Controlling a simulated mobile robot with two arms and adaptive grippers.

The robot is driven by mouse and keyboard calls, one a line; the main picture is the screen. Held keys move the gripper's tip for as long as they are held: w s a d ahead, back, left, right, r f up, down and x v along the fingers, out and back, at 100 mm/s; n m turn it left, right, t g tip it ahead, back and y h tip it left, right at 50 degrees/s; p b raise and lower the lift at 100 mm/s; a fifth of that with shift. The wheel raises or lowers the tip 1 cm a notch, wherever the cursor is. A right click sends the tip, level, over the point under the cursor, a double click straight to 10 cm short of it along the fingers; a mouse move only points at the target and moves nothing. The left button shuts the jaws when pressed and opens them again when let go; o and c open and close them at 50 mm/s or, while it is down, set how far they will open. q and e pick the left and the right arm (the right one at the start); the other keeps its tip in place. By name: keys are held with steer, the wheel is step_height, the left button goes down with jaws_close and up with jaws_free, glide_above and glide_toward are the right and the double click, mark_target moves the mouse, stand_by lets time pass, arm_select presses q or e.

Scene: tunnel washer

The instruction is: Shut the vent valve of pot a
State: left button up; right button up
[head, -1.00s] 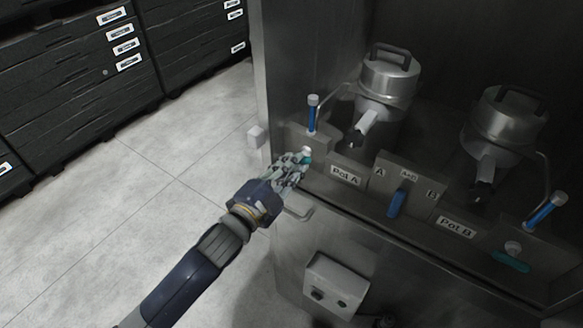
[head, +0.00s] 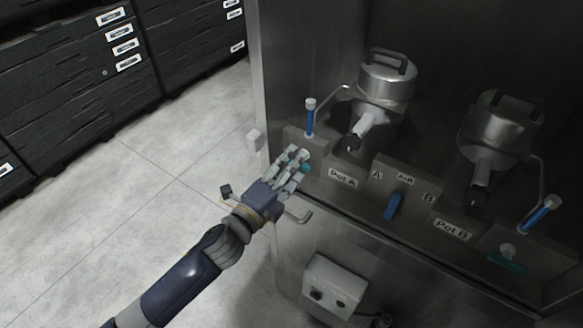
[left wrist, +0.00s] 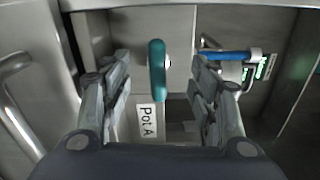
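Pot A's panel carries a teal valve handle (head: 306,168) left of the "Pot A" label (head: 342,177). In the head view my left gripper (head: 297,160) partly covers it. In the left wrist view the teal handle (left wrist: 157,70) lies lengthwise between the two open fingers (left wrist: 161,88), with a gap on each side. A blue lever (head: 310,119) with a white tip stands upright behind it, and also shows in the left wrist view (left wrist: 226,55). I cannot tell which is the vent valve. Pot A (head: 384,82) is the left metal pot. My right gripper is out of view.
Pot B (head: 499,132) stands to the right, with its own tilted blue lever (head: 537,214) and teal handle (head: 507,262). A blue A/B selector handle (head: 393,206) sits between the labels. A bar handle (head: 298,215) and grey control box (head: 335,285) project from the front below.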

arm_select(q)
steer(key=shift+a+f, duration=0.15)
stand_by(0.3)
steer(key=shift+s+a, duration=0.3)
steer(key=shift+s, duration=0.15)
steer(key=v, duration=0.7)
steer(key=shift+p, duration=0.4)
